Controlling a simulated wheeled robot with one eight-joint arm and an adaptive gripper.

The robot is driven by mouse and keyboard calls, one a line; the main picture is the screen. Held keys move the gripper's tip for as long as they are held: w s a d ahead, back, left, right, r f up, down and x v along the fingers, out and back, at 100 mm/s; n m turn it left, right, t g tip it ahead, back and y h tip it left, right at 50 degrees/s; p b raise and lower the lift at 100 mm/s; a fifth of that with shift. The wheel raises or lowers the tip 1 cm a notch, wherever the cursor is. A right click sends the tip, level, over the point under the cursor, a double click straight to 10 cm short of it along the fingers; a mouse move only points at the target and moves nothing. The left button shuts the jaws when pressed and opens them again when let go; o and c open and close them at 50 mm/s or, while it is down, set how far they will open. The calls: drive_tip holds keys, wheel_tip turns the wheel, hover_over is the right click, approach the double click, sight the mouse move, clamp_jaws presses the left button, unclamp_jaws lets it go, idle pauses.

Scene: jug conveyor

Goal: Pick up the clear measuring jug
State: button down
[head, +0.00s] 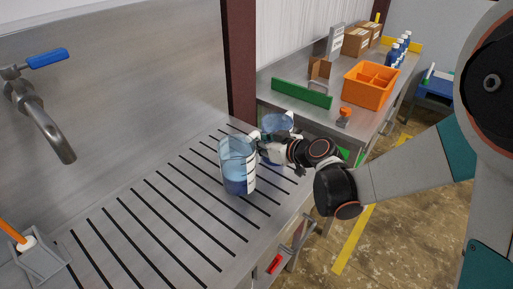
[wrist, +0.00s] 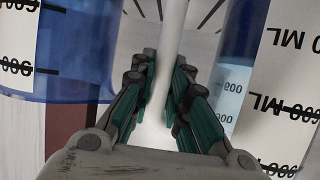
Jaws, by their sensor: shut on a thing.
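The clear measuring jug (head: 236,166) stands upright on the slotted steel drainboard, with blue at its base and a white label on its right side. A bluer jug (head: 278,124) stands just behind it, partly hidden by my arm. My gripper (head: 265,150) is between the two jugs, at the clear jug's right side. In the wrist view, my gripper (wrist: 160,105) has its green pads closed around a white upright handle (wrist: 168,50). It appears to be the clear jug's handle; its join is hidden. Labelled jug walls fill both sides of that view.
A steel tap (head: 45,115) with a blue lever is at the left. A brown post (head: 239,60) rises behind the jugs. Beyond it, a bench carries an orange crate (head: 371,85), a green strip (head: 301,94), boxes and several blue bottles.

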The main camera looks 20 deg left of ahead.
wheel_tip(320, 180, up, 17)
drive_tip(key=p, duration=0.5)
